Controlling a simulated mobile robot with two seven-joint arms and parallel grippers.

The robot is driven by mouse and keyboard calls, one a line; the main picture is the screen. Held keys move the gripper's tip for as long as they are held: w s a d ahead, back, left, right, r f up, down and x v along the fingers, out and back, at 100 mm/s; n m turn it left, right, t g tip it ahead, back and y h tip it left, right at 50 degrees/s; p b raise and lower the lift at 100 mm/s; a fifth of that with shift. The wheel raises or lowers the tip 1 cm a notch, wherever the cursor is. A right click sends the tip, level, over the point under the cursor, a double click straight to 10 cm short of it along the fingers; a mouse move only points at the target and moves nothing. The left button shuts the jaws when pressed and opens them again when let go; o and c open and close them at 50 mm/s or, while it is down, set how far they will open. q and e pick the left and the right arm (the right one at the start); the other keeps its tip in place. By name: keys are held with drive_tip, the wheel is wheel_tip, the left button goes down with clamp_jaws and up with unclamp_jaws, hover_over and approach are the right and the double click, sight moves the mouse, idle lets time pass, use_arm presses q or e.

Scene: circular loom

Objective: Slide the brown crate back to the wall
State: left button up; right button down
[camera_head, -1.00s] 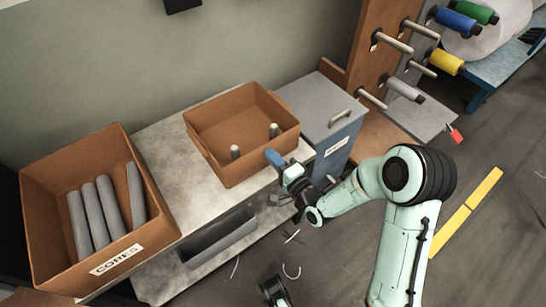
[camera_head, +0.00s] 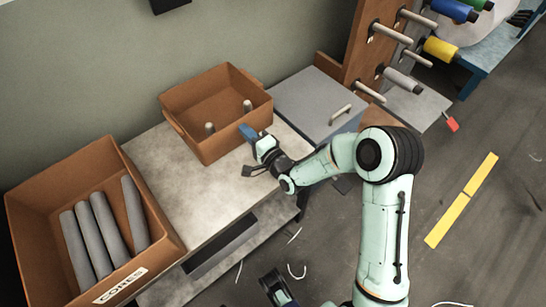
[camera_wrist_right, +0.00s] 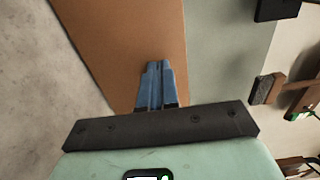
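The brown crate (camera_head: 215,145) sits upright on the pale tabletop near the wall (camera_head: 80,80). Two grey pegs (camera_head: 210,128) stand inside it. My right gripper (camera_head: 249,132) is at the crate's front side, towards its right end, with blue fingertips at the wall of the crate. In the right wrist view the fingers (camera_wrist_right: 157,85) are together, with nothing between them, and point at the brown surface.
A spool rack (camera_head: 370,45) is further right. Bare tabletop (camera_head: 185,190) lies in front of the crate.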

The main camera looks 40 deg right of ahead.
use_arm(q)
drive_tip(key=shift+s, duration=0.1)
use_arm(e)
drive_tip(key=shift+s, duration=0.15)
drive_tip(key=s, duration=0.4)
drive_tip(key=s+p, duration=0.1)
drive_tip(key=s, duration=0.3)
drive_tip(key=s+d+p, duration=0.1)
drive_tip(key=s, duration=0.3)
drive_tip(key=shift+s, duration=0.65)
use_arm(q)
drive_tip(key=shift+t, duration=0.7)
drive_tip(key=w+r, duration=0.3)
drive_tip(key=r, duration=0.1)
drive_tip(key=shift+w+d, duration=0.35)
drive_tip(key=shift+d, duration=0.05)
drive_tip(key=shift+s, duration=0.1)
